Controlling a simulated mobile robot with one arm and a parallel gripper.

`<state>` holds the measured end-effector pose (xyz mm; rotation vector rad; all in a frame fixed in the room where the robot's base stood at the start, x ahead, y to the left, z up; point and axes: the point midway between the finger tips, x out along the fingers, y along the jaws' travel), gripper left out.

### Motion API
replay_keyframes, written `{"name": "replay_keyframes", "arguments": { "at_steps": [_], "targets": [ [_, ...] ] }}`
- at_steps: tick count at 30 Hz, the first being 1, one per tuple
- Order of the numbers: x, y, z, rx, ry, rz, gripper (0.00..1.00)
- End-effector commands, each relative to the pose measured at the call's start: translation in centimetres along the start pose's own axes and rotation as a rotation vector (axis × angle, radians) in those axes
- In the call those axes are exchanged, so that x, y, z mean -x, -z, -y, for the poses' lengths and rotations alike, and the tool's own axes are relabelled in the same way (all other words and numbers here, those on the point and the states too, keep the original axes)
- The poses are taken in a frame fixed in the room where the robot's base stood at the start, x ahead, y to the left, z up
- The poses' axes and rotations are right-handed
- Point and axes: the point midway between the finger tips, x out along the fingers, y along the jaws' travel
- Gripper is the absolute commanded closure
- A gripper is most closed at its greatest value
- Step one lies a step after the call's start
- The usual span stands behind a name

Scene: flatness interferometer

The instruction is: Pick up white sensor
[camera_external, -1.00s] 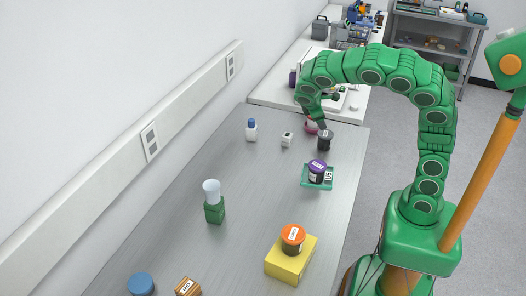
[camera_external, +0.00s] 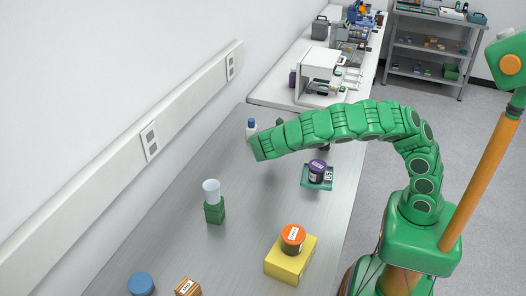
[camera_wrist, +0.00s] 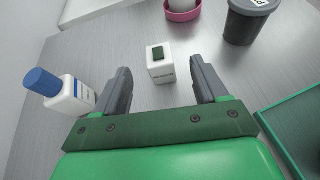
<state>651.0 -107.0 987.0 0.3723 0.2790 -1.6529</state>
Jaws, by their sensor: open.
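The white sensor is a small white block (camera_wrist: 161,66) with a dark green square on top. In the wrist view it stands on the grey table ahead of my gripper (camera_wrist: 160,82), roughly centred between the two grey fingers. The fingers are apart and nothing is held. The sensor looks slightly beyond or level with the fingertips; the exact gap is hard to tell. In the external view my green arm hides the sensor and most of my gripper.
A white bottle with a blue cap (camera_wrist: 62,92) stands just left of my left finger. A dark cup (camera_wrist: 248,20) and a pink dish (camera_wrist: 183,10) are beyond to the right. A green tray (camera_wrist: 295,125) lies right.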

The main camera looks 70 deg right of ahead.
Motion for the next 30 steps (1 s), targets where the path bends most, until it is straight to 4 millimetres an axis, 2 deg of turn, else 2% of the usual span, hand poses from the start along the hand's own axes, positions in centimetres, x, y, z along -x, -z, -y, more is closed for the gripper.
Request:
{"name": "replay_keyframes", "arguments": {
  "at_steps": [4,17,27,30],
  "targets": [
    [0.0,1.1,-0.4,0.044,-0.016,0.017,0.28],
    [-2.9,1.1,-0.4,0.047,-0.016,0.02,0.28],
    [-7.0,1.1,-0.1,0.047,-0.013,0.021,0.28],
    [-7.7,1.2,-0.2,0.047,-0.015,0.019,0.28]
  ]
}}
